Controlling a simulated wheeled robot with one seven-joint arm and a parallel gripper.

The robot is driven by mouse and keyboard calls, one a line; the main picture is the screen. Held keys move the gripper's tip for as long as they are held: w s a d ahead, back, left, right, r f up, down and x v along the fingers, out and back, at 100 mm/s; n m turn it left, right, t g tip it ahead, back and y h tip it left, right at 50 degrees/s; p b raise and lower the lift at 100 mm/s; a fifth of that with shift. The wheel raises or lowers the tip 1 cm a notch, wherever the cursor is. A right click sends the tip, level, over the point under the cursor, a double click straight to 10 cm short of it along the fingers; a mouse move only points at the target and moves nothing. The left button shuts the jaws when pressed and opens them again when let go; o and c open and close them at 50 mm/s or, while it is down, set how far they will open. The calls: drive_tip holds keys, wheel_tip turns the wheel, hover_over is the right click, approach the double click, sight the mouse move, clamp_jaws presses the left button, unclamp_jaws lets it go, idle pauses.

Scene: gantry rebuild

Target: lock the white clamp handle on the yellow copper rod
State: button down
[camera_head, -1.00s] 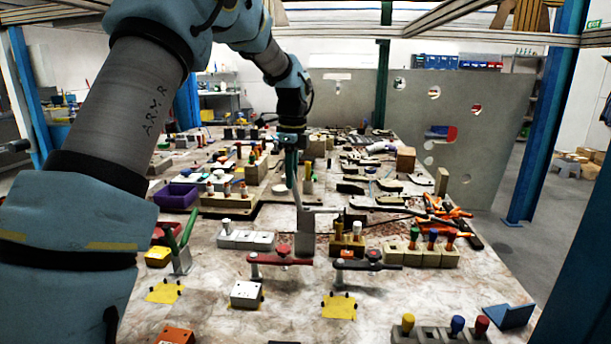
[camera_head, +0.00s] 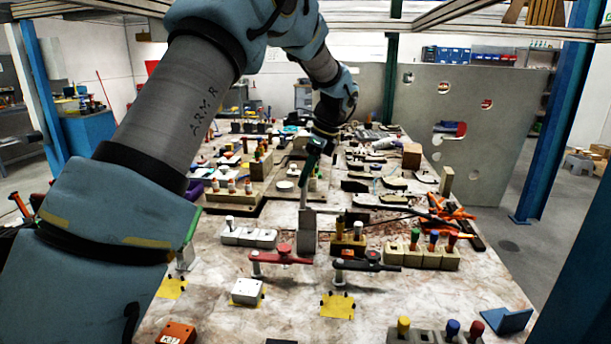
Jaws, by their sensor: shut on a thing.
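My gripper (camera_head: 312,160) is over the middle of the table, with its teal fingers pointing down. It is shut on the upper end of a thin, pale upright piece (camera_head: 304,190), which looks like the clamp handle. This piece leans slightly and runs down to an upright grey block (camera_head: 304,232) on the table. A short horizontal bar (camera_head: 326,211) sticks out to the right near the block's top. The exact grip is too small to see. I cannot pick out the yellow copper rod for certain.
A red-handled clamp (camera_head: 282,257) and a black-handled clamp (camera_head: 368,265) stand in front of the block. A peg block (camera_head: 347,242) is close on its right, a white block (camera_head: 249,237) on its left. Several tools lie behind. The front tabletop has bare patches.

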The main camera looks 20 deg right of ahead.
drive_tip(key=c, duration=0.7)
unclamp_jaws()
drive_tip(key=shift+c, duration=0.2)
drive_tip(key=b+v, duration=0.2)
drive_tip(key=v, duration=0.8)
drive_tip(key=shift+d+r, duration=0.2)
drive_tip(key=shift+r, duration=0.15)
drive_tip(key=shift+s, duration=0.1)
